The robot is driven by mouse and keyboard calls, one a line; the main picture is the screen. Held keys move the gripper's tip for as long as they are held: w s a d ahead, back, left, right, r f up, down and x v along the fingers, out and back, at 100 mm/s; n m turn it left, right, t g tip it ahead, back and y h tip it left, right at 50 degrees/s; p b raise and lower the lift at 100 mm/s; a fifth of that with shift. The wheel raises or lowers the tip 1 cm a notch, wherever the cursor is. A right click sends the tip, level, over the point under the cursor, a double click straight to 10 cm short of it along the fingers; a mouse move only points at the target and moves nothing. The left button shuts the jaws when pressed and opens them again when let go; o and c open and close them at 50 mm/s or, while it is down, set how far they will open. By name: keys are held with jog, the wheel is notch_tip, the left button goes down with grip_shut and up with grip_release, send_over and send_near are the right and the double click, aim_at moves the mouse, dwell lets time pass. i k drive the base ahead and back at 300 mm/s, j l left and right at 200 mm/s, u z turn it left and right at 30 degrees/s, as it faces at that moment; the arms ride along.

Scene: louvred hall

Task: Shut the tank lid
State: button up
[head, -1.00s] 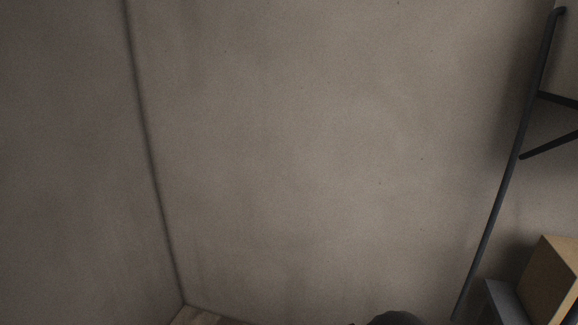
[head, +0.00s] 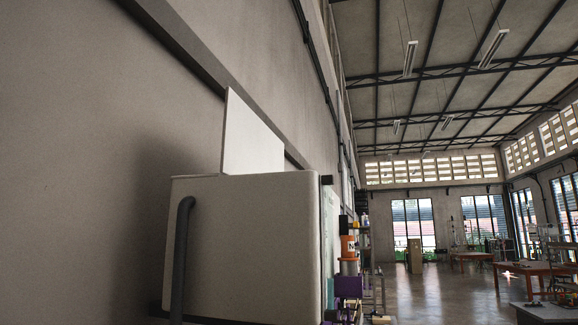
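A pale box-shaped body (head: 245,245) with rounded edges, which looks like the tank, stands close by against the left wall in the head view. A flat white panel (head: 250,140), apparently its lid, stands upright above its top, so the lid looks open. A dark curved bar (head: 182,250) runs down the left part of the front face. The inside of the tank is hidden from this low angle. My gripper is not in view.
An orange and grey item (head: 348,247) and a purple block (head: 348,287) sit just right of the tank. Wooden tables (head: 470,257) stand further off at the right. The floor (head: 430,290) between is open.

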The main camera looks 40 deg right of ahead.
aim_at(248, 146)
jog(key=i+z, duration=0.45)
jog(key=i+j+z, duration=0.2)
jog(key=z, duration=0.3)
jog(key=i+j+z, duration=0.45)
jog(key=k+l, duration=0.1)
